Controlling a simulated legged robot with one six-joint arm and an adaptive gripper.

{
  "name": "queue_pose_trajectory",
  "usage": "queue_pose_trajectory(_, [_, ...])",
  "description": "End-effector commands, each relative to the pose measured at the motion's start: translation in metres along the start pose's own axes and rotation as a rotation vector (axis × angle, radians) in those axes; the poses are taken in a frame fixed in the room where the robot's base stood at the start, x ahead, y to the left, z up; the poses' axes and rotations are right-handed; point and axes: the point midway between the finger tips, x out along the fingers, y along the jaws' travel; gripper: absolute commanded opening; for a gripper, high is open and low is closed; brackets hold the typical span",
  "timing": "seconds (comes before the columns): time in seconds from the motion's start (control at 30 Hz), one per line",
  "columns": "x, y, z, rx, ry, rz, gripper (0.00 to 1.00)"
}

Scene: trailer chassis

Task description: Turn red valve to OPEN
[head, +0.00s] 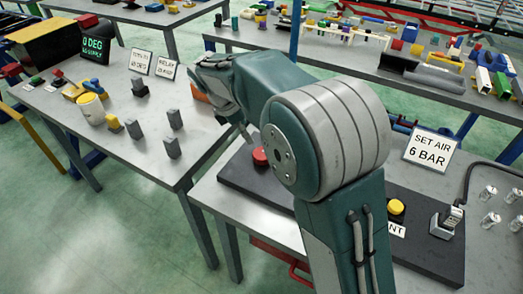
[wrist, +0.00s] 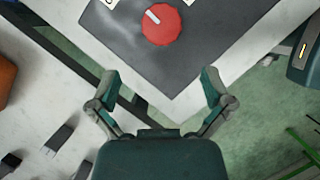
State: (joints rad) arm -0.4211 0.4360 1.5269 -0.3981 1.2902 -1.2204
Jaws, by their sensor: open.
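The red valve (wrist: 166,30) is a round red knob with a white pointer mark at its upper left. It sits on a dark panel (wrist: 221,42) near the top edge of the wrist view. Two white labels at the top are cut off and unreadable. In the head view the red valve (head: 260,157) shows just left of my arm, partly covered by it. My gripper (wrist: 160,82) has its two fingers spread wide with nothing between them. The valve lies ahead of the fingertips, apart from them.
A left table (head: 140,155) holds grey blocks and a pale cylinder (head: 91,109). Green floor shows between the tables.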

Motion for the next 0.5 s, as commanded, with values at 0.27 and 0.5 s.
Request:
queue_pose_trajectory(0.27, [0.048,-0.001,-0.001,0.002,-0.002,-0.004,1.0])
queue_pose_trajectory(0.5, [0.087,0.0,-0.002,0.003,-0.003,-0.003,1.0])
